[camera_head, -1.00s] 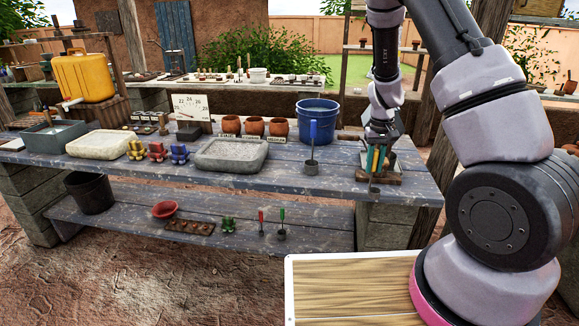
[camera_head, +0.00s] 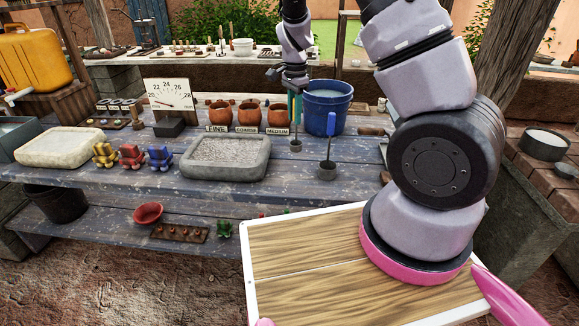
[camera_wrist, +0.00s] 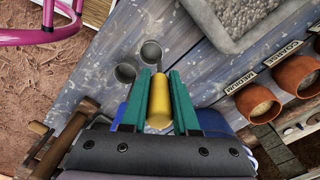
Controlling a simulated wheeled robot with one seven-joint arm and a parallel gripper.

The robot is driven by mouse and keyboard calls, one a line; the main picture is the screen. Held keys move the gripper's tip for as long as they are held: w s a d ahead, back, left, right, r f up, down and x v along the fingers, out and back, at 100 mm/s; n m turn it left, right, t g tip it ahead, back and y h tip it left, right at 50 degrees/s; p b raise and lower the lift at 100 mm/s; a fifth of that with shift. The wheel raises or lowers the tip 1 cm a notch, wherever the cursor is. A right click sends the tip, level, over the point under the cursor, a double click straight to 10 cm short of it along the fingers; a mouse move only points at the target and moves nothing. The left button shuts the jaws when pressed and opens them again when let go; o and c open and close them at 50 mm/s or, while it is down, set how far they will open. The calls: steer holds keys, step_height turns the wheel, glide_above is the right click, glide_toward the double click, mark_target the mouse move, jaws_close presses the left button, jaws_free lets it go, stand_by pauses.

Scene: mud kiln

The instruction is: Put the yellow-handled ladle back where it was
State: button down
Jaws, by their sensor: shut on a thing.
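My gripper (camera_head: 295,118) has its green fingers shut on the yellow-handled ladle (camera_head: 296,146), which hangs cup-down in front of the blue bucket's left side. In the wrist view, the ladle's yellow handle (camera_wrist: 160,104) lies between the fingers (camera_wrist: 157,76), with its grey cup beyond the tips. In the head view the fingers hide most of the handle. I cannot tell whether the cup touches the table. A blue-handled ladle (camera_head: 328,150) stands upright on the table just right of it; its cup (camera_wrist: 126,72) shows close beside it in the wrist view.
The blue bucket (camera_head: 330,112) stands close behind the gripper. A grey stone tray (camera_head: 225,172) of grit lies to the left. Several clay pots (camera_head: 248,114) with labels stand behind it. Small coloured figures (camera_head: 132,156) sit further left. The blue plank table (camera_head: 285,186) is clear in front.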

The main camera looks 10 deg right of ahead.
steer(key=shift+w+a, duration=0.15)
steer(key=shift+w, duration=0.05)
step_height(320, 180, down, 10)
steer(key=shift+r+m, duration=0.15)
steer(key=shift+m, duration=0.15)
steer(key=c, duration=0.7)
jaws_free()
